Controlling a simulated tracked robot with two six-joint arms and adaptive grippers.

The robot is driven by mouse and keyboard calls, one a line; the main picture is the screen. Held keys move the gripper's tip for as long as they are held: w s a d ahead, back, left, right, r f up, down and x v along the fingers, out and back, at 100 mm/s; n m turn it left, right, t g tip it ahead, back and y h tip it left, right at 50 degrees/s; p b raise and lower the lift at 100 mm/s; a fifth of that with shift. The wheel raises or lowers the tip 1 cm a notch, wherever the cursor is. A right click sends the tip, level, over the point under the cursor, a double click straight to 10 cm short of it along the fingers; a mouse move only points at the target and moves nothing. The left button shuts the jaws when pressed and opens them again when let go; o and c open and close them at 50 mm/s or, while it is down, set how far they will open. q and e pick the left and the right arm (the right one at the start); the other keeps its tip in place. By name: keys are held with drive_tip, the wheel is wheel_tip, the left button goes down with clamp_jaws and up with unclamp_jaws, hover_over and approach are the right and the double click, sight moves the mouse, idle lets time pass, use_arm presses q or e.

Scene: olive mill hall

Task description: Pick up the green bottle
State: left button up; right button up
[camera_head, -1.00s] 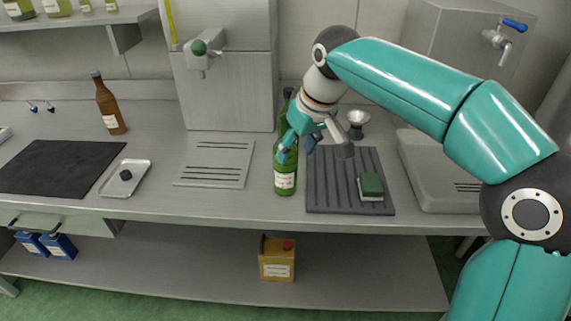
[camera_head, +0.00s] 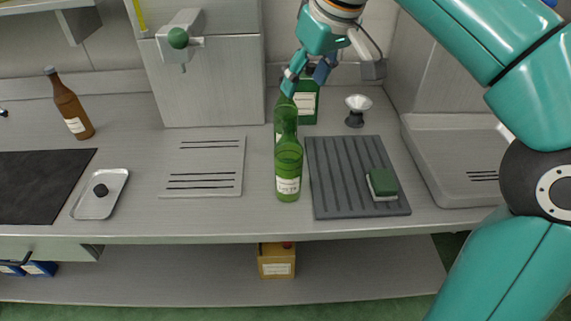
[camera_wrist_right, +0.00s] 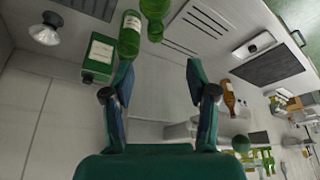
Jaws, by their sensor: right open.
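A green glass bottle (camera_head: 288,172) with a white label stands upright near the front of the steel counter, left of the dark ribbed mat. A second green bottle (camera_head: 281,104) stands behind it, partly hidden by it. My right gripper (camera_head: 307,78) is open and empty, raised above the back of the counter near the second bottle and a green tin (camera_head: 306,106). In the right wrist view, the open fingers (camera_wrist_right: 159,73) frame empty space. A labelled green bottle (camera_wrist_right: 130,36) is beyond the left finger, with another green bottle (camera_wrist_right: 154,10) beside it. My left gripper is not in view.
The ribbed mat (camera_head: 335,190) holds a green-and-white sponge (camera_head: 381,184). A small metal funnel-like cup (camera_head: 356,108) stands behind it. A brown bottle (camera_head: 70,105) and a metal tray (camera_head: 100,195) are on the left. A tap (camera_head: 180,40) juts out above the counter.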

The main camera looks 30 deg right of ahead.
sight(292, 121)
drive_tip(key=x, duration=0.3)
drive_tip(key=b+x, duration=0.1)
drive_tip(key=x, duration=0.5)
drive_tip(key=shift+s+d+f, duration=0.1)
drive_tip(key=shift+d+f, duration=0.2)
drive_tip(key=shift+d, duration=0.05)
drive_tip(key=shift+x, duration=2.65)
drive_tip(key=shift+r, duration=0.15)
clamp_jaws()
